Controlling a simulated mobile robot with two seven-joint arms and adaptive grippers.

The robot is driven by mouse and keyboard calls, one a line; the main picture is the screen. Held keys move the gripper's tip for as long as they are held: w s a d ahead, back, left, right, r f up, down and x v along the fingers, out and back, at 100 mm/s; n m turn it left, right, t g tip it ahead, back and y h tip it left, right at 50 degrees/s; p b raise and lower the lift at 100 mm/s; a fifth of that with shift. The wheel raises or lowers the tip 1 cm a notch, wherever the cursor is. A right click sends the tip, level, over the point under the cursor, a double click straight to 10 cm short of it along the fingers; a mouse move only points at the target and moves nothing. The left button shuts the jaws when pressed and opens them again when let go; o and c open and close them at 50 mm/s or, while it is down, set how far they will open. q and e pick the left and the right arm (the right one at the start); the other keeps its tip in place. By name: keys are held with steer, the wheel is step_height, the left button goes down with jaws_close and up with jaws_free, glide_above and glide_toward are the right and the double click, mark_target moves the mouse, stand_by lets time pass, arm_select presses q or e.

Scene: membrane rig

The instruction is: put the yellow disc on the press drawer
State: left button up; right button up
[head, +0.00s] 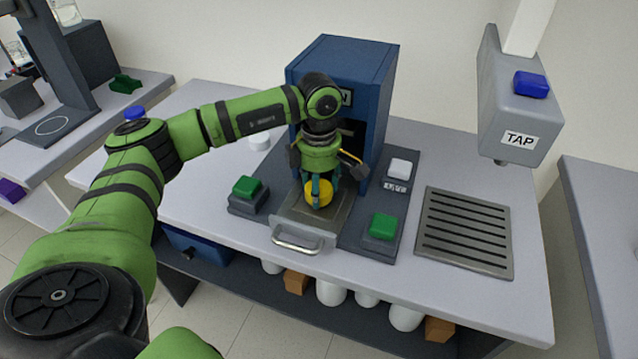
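The yellow disc (319,194) is between the fingers of my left gripper (320,186), which is shut on it. The disc is right above or on the press drawer (341,219); I cannot tell whether it touches the plate. The drawer is pulled out at the front of the blue press (370,95), with its silver handle toward me. The gripper and arm hide part of the press opening and its label. My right gripper is not in view.
Green buttons stand left (247,188) and right (383,226) of the drawer, with a white button (399,168) behind the right one. A grey tap unit (518,110) hangs over a slotted drain (465,232) at right. The table front is clear.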

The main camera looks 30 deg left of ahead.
arm_select(q)
steer(key=shift+f, duration=0.45)
steer(key=shift+f, duration=0.1)
steer(key=o, duration=0.9)
steer(key=shift+o, duration=0.2)
